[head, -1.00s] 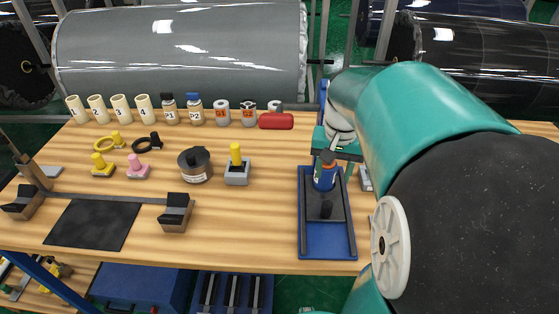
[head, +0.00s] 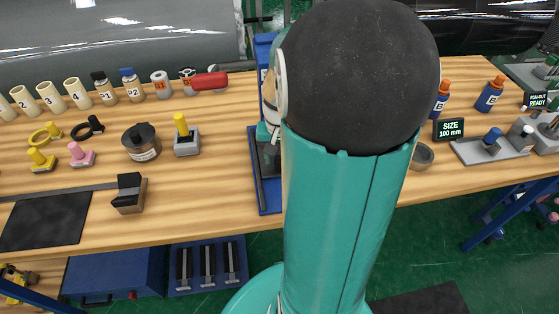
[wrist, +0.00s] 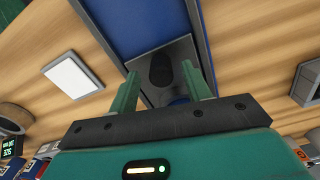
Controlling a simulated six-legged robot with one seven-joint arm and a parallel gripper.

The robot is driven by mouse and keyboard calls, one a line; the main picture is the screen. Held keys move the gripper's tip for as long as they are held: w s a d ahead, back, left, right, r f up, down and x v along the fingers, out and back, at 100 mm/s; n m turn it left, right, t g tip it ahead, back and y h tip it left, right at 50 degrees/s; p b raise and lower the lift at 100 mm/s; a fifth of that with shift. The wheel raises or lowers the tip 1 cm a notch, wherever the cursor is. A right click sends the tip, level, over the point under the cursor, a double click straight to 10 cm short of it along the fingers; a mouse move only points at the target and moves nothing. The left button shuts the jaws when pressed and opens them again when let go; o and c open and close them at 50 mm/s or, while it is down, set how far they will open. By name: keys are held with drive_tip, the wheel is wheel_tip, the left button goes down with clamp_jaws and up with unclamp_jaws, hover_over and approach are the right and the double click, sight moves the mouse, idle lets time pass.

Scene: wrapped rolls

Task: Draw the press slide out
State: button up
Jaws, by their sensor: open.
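The blue press (head: 266,205) stands on the wooden bench and is largely hidden behind my arm in the head view. Its blue bed (wrist: 148,28) runs up the wrist view. The dark slide plate (wrist: 140,62) lies in the bed, with a black knob (wrist: 160,70) on it. My gripper (wrist: 160,72) is open. Its two green fingers show on either side of the knob in the picture; whether they are down at its height I cannot tell. A blue round thing (wrist: 178,101) shows partly, low between the fingers.
To the right are a size display (head: 449,130), blue bottles (head: 489,94) and a grey fixture (head: 490,147). Bench around the press is partly clear.

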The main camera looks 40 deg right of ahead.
drive_tip(key=shift+f, duration=1.25)
clamp_jaws()
